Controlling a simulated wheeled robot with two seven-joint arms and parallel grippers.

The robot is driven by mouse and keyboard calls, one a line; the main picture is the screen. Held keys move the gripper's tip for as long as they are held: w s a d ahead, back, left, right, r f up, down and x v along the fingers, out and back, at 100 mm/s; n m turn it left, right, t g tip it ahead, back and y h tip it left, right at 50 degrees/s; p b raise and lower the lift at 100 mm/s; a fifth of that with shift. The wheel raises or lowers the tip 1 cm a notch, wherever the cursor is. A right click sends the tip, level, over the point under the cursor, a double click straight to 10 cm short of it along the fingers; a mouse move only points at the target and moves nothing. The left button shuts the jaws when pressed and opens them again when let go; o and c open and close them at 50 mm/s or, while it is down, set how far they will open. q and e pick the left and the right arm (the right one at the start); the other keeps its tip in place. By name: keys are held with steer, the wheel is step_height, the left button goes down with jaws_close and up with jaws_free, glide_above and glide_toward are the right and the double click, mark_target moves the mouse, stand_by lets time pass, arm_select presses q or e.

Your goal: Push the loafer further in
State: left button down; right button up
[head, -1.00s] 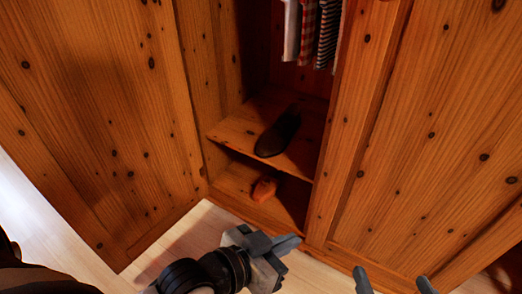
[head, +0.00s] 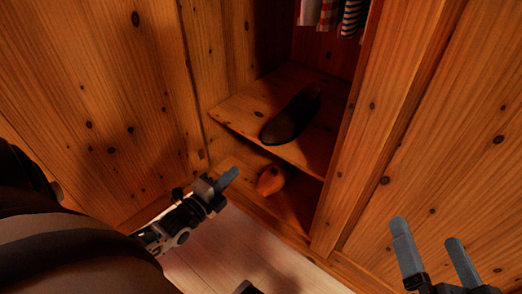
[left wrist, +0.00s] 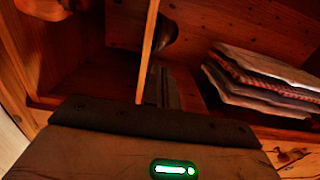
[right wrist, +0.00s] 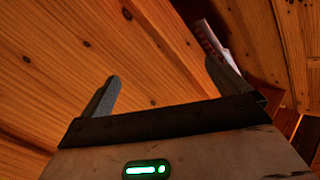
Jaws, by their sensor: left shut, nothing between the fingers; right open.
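A black shoe (head: 291,116), which looks like a loafer, lies on the wardrobe's upper shelf (head: 240,110), its toe near the front edge. An orange-brown shoe-like object (head: 271,180) sits in the compartment below; its exact kind is hard to tell. My left gripper (head: 230,175) is shut and empty, in front of the lower compartment and left of the orange-brown object. In the left wrist view the black shoe (left wrist: 167,35) shows only in part beside the shelf edge, and a reddish object (left wrist: 42,8) is cut off. My right gripper (head: 428,232) is open and empty before the right wardrobe panel.
Pale floor (head: 230,245) is clear in front.

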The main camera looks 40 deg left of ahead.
arm_select(q)
steer(key=b, duration=0.2)
glide_toward(264, 143)
steer(key=w+b, duration=0.2)
steer(key=w, duration=0.4)
steer(key=shift+d+f+b, duration=0.1)
steer(key=shift+f+b, duration=0.05)
steer(key=shift+b, duration=0.25)
steer(key=shift+w, duration=0.4)
arm_select(e)
step_height(264, 143, up, 9)
steer(key=w+n+t+y, duration=0.1)
steer(key=n+t+y, duration=0.3)
steer(key=n, duration=0.4)
steer(key=shift+d+r+n+t+y, duration=0.15)
steer(key=shift+d+n+t+y, duration=0.2)
steer(key=shift+y, duration=0.45)
